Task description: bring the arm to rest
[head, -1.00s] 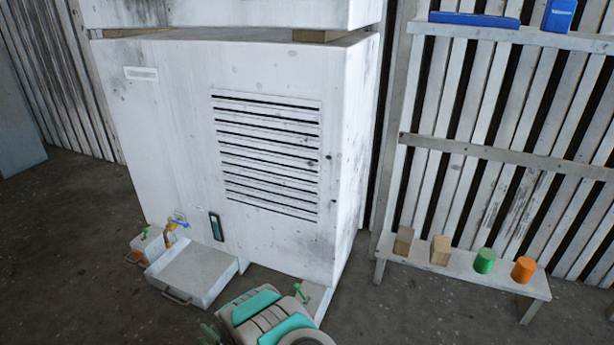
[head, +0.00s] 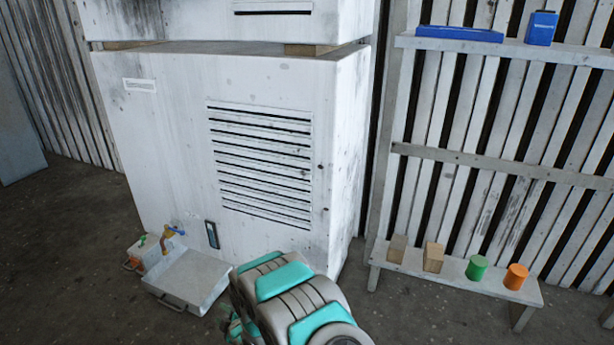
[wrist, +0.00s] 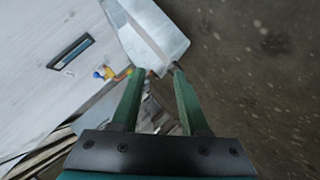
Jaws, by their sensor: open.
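My gripper (wrist: 156,72) shows in the wrist view as two green fingers on a dark mount. The fingers are apart with nothing between them. In the head view my grey and teal arm rises at the bottom middle, in front of the white blower housing (head: 265,80), and the gripper's fingers are hidden there. The tray (head: 190,278) at the foot of the housing lies left of the arm. In the wrist view the tray (wrist: 160,30) is beyond the fingertips. I cannot tell how far the fingertips are from it.
A yellow and blue tap (head: 172,231) and a small box with a green handle (head: 146,251) are by the tray. On the right a low bench (head: 455,270) holds two wooden blocks, a green cylinder (head: 476,267) and an orange cylinder (head: 515,277). Blue items lie on a shelf above.

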